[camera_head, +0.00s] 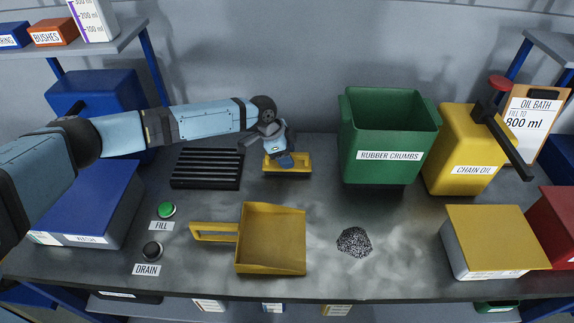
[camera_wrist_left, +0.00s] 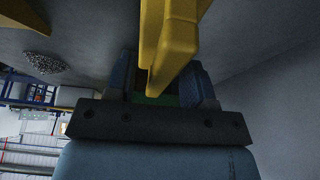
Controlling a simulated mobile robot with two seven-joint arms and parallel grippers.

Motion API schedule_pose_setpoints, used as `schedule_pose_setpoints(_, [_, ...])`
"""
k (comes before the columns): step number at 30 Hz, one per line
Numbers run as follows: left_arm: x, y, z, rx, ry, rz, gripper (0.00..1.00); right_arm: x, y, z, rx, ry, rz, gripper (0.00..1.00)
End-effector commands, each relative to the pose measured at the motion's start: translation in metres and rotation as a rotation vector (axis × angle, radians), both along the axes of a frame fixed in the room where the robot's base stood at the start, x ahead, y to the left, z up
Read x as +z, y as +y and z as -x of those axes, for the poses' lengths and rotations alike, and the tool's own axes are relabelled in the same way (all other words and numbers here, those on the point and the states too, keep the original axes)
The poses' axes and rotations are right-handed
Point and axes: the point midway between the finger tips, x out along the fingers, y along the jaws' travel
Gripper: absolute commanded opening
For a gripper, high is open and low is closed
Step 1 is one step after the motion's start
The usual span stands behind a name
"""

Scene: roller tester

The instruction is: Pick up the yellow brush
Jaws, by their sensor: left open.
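The yellow brush (camera_head: 301,170) is at the back middle of the bench, partly hidden by my left gripper (camera_head: 285,159). In the left wrist view a long yellow part of the brush (camera_wrist_left: 172,45) runs down from the top and reaches between the blue fingers of my left gripper (camera_wrist_left: 165,85). The fingers are open on both sides of the yellow part; whether either touches it I cannot tell. My right gripper is in neither view.
A yellow dustpan (camera_head: 272,240) lies in front, with a dark crumb pile (camera_head: 354,241) to its right. A black slotted grate (camera_head: 207,168) lies left of the brush. The green rubber crumbs bin (camera_head: 385,125) and yellow chain oil container (camera_head: 462,140) stand to the right.

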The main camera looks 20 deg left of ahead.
Motion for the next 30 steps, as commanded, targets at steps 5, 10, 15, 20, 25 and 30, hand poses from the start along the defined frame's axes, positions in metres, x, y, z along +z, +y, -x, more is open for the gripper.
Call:
schedule_pose_setpoints(5, [-0.0006, 0.0000, 0.0002, 0.000, 0.000, 0.000, 0.49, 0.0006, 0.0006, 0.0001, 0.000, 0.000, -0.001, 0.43])
schedule_pose_setpoints(10, [-0.0029, 0.0000, 0.0006, 0.000, 0.001, -0.001, 0.49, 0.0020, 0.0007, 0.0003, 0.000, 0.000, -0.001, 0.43])
schedule_pose_setpoints(15, [-0.0043, 0.0000, 0.0002, -0.001, 0.000, 0.000, 0.49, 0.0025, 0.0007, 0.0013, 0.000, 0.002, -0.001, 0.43])
schedule_pose_setpoints(20, [-0.0048, 0.0000, 0.0001, -0.001, 0.000, 0.000, 0.49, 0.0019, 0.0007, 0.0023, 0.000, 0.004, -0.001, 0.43])
schedule_pose_setpoints(25, [-0.0049, 0.0000, 0.0002, -0.001, 0.000, 0.000, 0.33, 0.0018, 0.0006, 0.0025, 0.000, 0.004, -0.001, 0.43])
schedule_pose_setpoints(30, [-0.0049, 0.0000, 0.0002, -0.001, 0.000, 0.000, 0.00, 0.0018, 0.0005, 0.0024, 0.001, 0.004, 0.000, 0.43])
